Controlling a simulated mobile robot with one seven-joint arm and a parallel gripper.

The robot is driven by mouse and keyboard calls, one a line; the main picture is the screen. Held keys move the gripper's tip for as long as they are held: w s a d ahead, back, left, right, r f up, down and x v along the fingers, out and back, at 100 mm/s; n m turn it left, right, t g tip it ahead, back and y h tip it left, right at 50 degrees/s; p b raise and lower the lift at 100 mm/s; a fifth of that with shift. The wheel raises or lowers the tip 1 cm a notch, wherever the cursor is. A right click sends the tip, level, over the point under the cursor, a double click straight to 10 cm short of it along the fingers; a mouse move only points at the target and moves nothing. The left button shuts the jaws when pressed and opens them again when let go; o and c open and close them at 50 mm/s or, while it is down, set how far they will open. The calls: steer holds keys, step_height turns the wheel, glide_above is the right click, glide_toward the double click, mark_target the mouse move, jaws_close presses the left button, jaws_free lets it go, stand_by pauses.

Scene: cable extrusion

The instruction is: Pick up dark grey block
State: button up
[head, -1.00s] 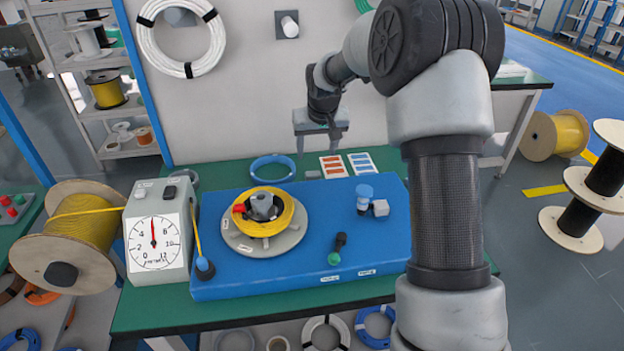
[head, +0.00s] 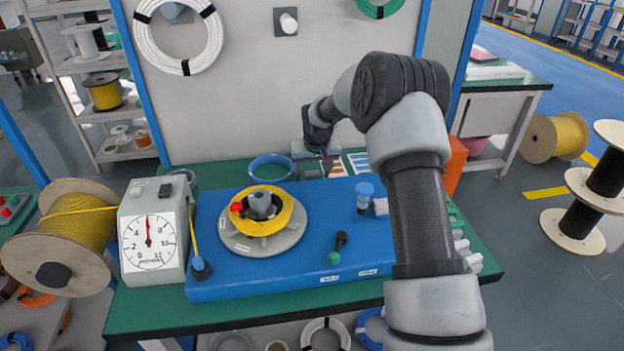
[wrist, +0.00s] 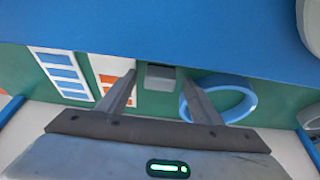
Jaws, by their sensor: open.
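The dark grey block (head: 312,174) is small and lies on the green table top behind the blue platform, between the blue cable ring and the printed cards. It also shows in the wrist view (wrist: 160,77), near the platform's edge. My gripper (head: 316,168) is over the back of the table, close to the block. In the wrist view my gripper (wrist: 160,84) is open and empty, and the block appears between its two fingertips. I cannot tell how high the fingertips are above the block.
A blue cable ring (head: 272,167) lies left of the block. Cards with orange stripes (wrist: 107,78) and blue stripes (wrist: 62,75) lie beside it. The blue platform (head: 300,255) carries a turntable with a yellow coil (head: 282,210). A dial gauge box (head: 155,232) stands left. A panel rises behind.

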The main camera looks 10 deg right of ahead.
mark_target(313, 174)
steer(key=shift+c, duration=0.2)
steer(key=c, duration=1.1)
steer(key=shift+r, duration=0.15)
step_height(313, 174, up, 10)
steer(key=p, duration=0.2)
